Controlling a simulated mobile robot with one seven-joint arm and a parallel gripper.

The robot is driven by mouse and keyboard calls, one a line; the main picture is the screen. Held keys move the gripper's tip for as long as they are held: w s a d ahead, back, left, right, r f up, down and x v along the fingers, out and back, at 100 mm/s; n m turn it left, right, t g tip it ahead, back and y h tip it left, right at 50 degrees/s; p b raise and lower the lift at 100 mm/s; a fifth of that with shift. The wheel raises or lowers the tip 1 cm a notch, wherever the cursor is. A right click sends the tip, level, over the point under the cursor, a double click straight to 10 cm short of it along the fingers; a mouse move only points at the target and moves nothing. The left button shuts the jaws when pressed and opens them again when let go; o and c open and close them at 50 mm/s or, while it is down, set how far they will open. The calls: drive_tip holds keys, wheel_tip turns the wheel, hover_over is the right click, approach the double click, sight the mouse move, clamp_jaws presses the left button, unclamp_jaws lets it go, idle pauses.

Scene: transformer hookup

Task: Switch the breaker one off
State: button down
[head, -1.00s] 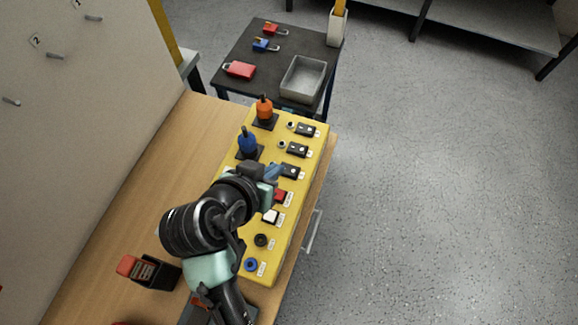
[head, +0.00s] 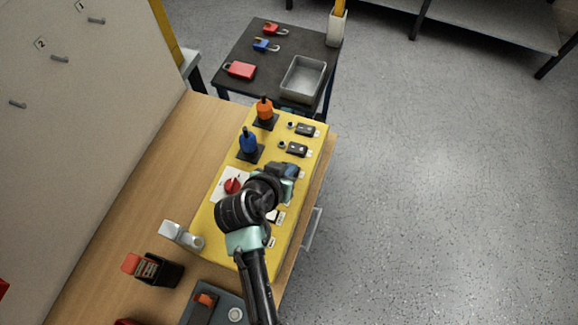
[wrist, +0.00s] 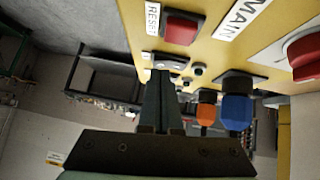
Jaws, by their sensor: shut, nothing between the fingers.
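The yellow panel (head: 217,228) lies on the wooden bench. Two black breaker switches (head: 305,129) (head: 297,150) show along its right side; their small labels are unreadable, so I cannot tell which is breaker one. A third switch seen earlier nearer me is now hidden by my gripper (head: 290,169). In the wrist view my gripper (wrist: 161,76) is shut and empty. Its tips reach close to a dark switch (wrist: 170,62) on the panel, overlapping it in the picture; I cannot tell whether they touch.
Blue (head: 248,142) and orange (head: 264,109) plugs stand upright on the panel. A red rotary knob (head: 233,185) is left of my arm. The wrist view shows a red button (wrist: 181,29) labelled RESET. A dark table (head: 240,50) with a metal tray (head: 303,76) stands beyond. Floor to the right is clear.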

drive_tip(key=shift+s+d+f+y+b, duration=0.1)
drive_tip(key=shift+d+f+y+b, duration=0.2)
drive_tip(key=shift+f, duration=0.15)
drive_tip(key=shift+a+r, duration=0.2)
drive_tip(key=shift+a, duration=0.1)
drive_tip(key=shift+w+a, duration=0.3)
drive_tip(key=shift+a, duration=0.4)
drive_tip(key=shift+r, duration=0.1)
drive_tip(key=shift+r, duration=0.1)
